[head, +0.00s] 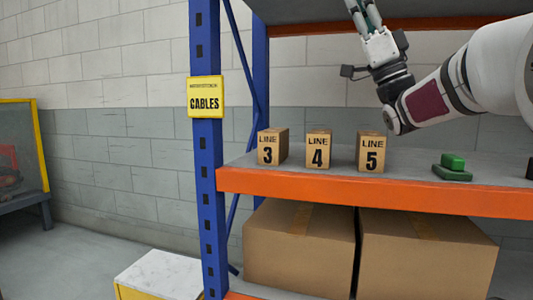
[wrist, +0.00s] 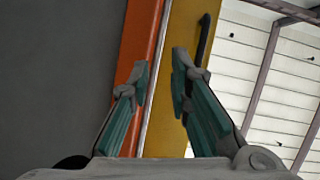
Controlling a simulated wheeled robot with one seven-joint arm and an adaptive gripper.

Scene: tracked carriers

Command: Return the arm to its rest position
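My gripper (wrist: 161,78) points upward, with its two teal-and-grey fingers apart and nothing between them in the wrist view. In the head view my gripper (head: 366,12) is at the top edge, above the shelf and the LINE 5 box, with its fingertips cut off by the frame. My white arm reaches in from the right, raised clear of the shelf surface.
Small boxes LINE 3 (head: 268,150), LINE 4 (head: 317,150) and LINE 5 (head: 371,154) stand on the orange-edged shelf (head: 400,194). Green pieces (head: 452,170) lie to their right. A blue post (head: 206,140) stands left. An upper shelf (head: 440,22) is close to my gripper.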

